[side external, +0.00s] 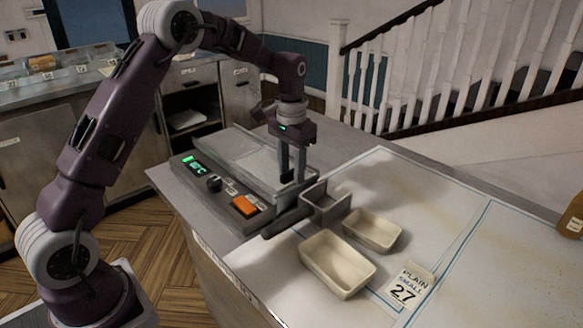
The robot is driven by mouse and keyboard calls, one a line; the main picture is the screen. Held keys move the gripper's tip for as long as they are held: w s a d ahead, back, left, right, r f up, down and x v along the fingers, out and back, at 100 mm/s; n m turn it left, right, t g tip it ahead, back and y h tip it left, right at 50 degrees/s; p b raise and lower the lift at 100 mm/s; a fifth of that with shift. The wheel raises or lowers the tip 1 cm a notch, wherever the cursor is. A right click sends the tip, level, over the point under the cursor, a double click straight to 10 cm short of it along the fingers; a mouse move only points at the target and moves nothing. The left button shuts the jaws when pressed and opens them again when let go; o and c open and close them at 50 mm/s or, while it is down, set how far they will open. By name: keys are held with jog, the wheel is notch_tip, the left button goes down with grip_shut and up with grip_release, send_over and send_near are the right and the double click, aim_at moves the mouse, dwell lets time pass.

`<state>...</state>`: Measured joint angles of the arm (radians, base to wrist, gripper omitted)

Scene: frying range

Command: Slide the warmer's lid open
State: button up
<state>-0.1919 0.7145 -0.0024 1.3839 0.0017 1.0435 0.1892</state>
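The warmer (223,190) is a grey metal box on the counter with a green-lit display, a dark knob and an orange switch on its front panel. Its flat pale lid (236,152) lies over the top and looks mostly or fully closed. My gripper (292,178) points down at the right end of the lid. Its two fingers show with a narrow gap between them. A small dark part shows at the fingertips; I cannot tell whether it is a lid handle or whether the fingers touch it.
Two cream trays, a larger one (338,264) and a smaller one (372,230), sit on the white counter (440,215). The counter's right side is mostly clear.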

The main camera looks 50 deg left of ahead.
grip_shut()
dwell(1.3)
